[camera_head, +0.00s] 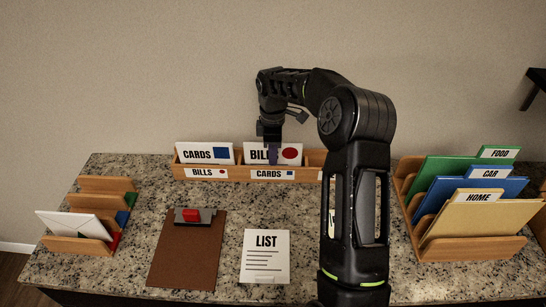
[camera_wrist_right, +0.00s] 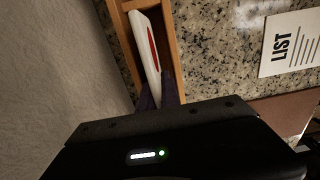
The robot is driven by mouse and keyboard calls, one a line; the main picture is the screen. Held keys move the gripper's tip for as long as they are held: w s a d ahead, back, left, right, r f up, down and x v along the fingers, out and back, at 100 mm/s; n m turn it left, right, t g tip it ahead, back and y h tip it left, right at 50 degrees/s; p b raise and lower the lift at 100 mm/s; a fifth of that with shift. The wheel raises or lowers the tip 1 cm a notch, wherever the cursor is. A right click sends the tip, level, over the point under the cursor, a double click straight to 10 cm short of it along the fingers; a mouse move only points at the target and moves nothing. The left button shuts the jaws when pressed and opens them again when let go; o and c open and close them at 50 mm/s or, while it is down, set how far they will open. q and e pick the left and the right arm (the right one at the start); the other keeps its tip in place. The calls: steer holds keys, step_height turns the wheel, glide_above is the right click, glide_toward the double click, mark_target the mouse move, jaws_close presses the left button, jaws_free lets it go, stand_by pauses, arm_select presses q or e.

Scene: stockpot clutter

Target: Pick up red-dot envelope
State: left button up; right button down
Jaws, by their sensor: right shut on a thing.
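The red-dot envelope (camera_head: 291,154), white with the word BILLS and a red dot, stands upright in the middle section of a long wooden box (camera_head: 214,178). The front label of that section reads CARDS with a blue square. My right gripper (camera_head: 272,152) comes from above and is shut on the envelope's upper edge, with its fingers covering part of the lettering. The right wrist view also shows the envelope (camera_wrist_right: 146,50) between the fingers (camera_wrist_right: 160,92), its lower part inside the box. My left gripper is not in view.
A white CARDS envelope (camera_head: 205,153) with a blue square stands in the box's left section, labelled BILLS. A wooden rack with a white envelope (camera_head: 72,225) is at left. A clipboard (camera_head: 187,258), a LIST sheet (camera_head: 265,262) and a folder rack (camera_head: 470,251) share the counter.

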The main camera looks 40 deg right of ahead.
step_height(320, 180, up, 10)
steer(key=shift+f+b, duration=0.2)
steer(key=shift+b, duration=0.45)
steer(key=shift+a, duration=0.1)
